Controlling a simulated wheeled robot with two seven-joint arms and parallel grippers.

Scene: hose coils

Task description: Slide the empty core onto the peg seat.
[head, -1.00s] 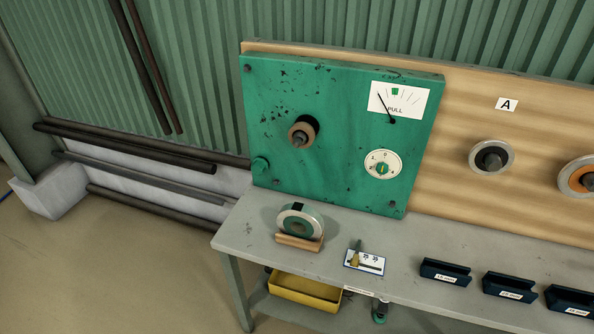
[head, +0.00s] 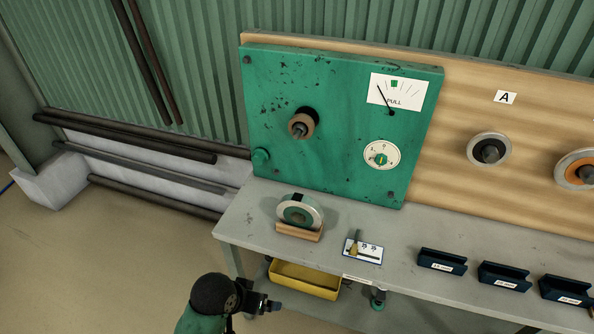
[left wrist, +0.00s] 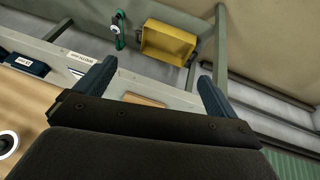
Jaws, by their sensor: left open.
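A tan-brown ring (head: 301,124) sits around a dark peg on the green panel (head: 345,150); I cannot tell whether this is the empty core. A grey-rimmed round coil (head: 300,212) with a green middle and a dark patch on top stands on a wooden cradle (head: 298,232) on the bench. My left gripper (head: 274,306) is in front of the bench, lower than its top and apart from the cradle. In the left wrist view its two fingers (left wrist: 155,85) are spread with nothing held between them. My right gripper is not in view.
The grey bench (head: 400,240) holds a small card (head: 363,251) with a tool and several dark blue holders (head: 442,262). A yellow bin (head: 305,280) is on the shelf below. Rings hang on pegs (head: 489,149) on the wooden board. Pipes (head: 130,138) run along the left wall.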

